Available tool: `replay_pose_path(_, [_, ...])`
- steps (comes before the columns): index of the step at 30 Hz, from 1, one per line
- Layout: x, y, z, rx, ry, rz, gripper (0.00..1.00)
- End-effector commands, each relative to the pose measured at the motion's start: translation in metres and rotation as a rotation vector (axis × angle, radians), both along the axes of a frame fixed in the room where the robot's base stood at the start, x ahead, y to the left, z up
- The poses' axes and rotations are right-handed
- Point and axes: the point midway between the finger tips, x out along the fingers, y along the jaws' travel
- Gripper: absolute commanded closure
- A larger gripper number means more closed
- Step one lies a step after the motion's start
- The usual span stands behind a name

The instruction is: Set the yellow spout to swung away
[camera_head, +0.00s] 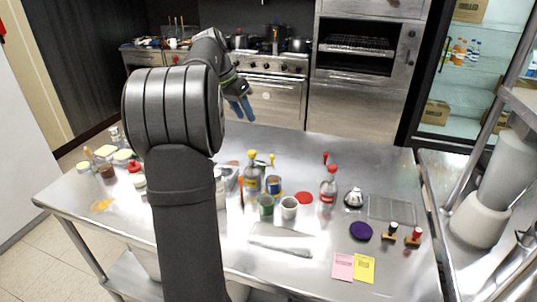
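My gripper (240,109), with blue fingers, hangs beyond the table's far edge, in front of the oven. It is small in the picture, and I cannot tell whether its fingers are apart. I see no hold on anything. Two small yellow parts stand out near the table's middle: a yellow top (251,154) on a dark bottle and a thin yellow piece (271,158) just right of it. I cannot tell whether either is the yellow spout, or how a spout is turned. My arm hides part of the table's left half.
The steel table (330,255) holds a red-capped bottle (328,187), a green can (266,205), a white cup (289,208), a purple disc (360,231), pink (343,266) and yellow (364,269) cards, and two small stamp-like things (393,232) at right.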

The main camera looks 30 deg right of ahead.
Motion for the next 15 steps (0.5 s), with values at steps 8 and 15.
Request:
replay_pose_path(8, [-0.021,-0.011,0.006,-0.015,-0.151,-0.282,0.63])
replay_pose_path(15, [-0.022,-0.021,-0.014,-0.016,-0.160,-0.304,0.63])
